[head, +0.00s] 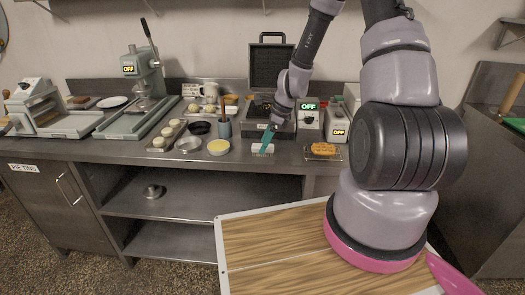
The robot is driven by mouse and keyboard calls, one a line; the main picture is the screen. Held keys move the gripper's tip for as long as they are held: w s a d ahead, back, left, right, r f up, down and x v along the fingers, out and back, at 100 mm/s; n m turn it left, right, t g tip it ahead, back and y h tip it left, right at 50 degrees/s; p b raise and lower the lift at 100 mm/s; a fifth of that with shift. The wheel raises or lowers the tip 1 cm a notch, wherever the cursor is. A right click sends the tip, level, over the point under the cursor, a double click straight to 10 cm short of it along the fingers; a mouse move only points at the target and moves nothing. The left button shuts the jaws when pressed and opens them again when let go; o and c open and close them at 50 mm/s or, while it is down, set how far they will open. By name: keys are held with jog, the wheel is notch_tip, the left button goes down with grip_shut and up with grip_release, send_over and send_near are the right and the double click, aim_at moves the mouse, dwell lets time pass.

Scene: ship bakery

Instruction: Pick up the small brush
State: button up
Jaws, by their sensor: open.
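My gripper (266,143) is over the front part of the counter, pointing down, its teal fingers showing. It is at a small white block-like object (257,149) that lies on the counter. The fingers cover part of that object, and I cannot tell whether they touch it. I cannot make out a small brush for certain; the white object is too small to identify. A blue-grey cup (224,129) holding upright utensils stands to the left of my gripper, and a brush among them cannot be told apart.
A yellow-filled dish (218,147) and a metal bowl (188,145) stand left of my gripper. A tray with orange food (322,150) lies to the right.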

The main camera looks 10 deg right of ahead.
jog(key=shift+x, duration=1)
grip_shut()
notch_tip(320, 180, up, 10)
